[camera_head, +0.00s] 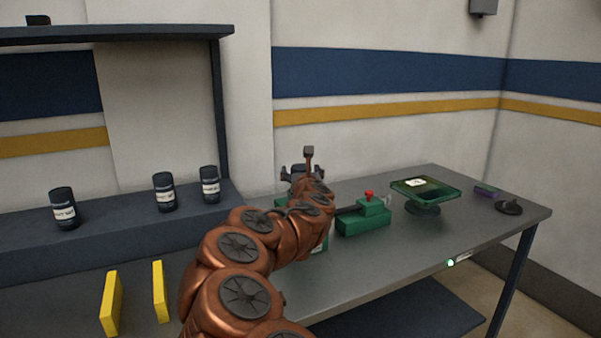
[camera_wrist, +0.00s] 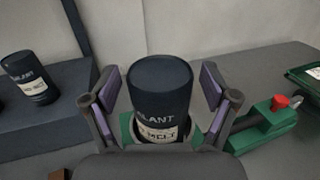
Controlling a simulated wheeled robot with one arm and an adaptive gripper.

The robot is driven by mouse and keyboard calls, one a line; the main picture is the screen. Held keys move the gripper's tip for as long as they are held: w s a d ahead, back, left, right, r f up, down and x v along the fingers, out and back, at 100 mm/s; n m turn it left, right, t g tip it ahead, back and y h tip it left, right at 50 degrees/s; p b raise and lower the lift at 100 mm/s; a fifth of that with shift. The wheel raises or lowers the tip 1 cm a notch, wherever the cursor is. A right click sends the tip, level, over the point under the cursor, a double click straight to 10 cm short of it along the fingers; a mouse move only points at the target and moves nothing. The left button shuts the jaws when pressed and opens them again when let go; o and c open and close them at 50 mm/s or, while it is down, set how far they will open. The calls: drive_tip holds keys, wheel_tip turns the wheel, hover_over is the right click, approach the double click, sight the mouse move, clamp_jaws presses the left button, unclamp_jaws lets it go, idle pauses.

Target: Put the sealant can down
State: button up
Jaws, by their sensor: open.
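The sealant can (camera_wrist: 160,90), dark with a pale label, stands upright between my gripper's fingers in the wrist view. Its lower end is at a green fixture (camera_wrist: 126,127) with a pale ring around the can; how deep it sits there I cannot tell. My gripper (camera_wrist: 160,82) is open, with one purple-padded finger on each side of the can and visible gaps to it. In the head view my gripper (camera_head: 303,172) is over the bench, and my arm hides the can.
Three similar dark cans (camera_head: 64,208) stand on a raised ledge at left. A green box with a red button (camera_head: 363,221) is right of my gripper. A green tray on a stand (camera_head: 425,188) is farther right. Two yellow uprights (camera_head: 159,291) stand at front left. The bench's (camera_head: 455,228) right front is mostly clear.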

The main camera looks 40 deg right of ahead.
drive_tip(key=shift+r, duration=0.15)
drive_tip(key=shift+r+p, duration=0.2)
drive_tip(key=shift+p, duration=0.15)
drive_tip(key=b+v, duration=0.2)
drive_tip(key=v, duration=1)
drive_tip(key=shift+r, duration=0.2)
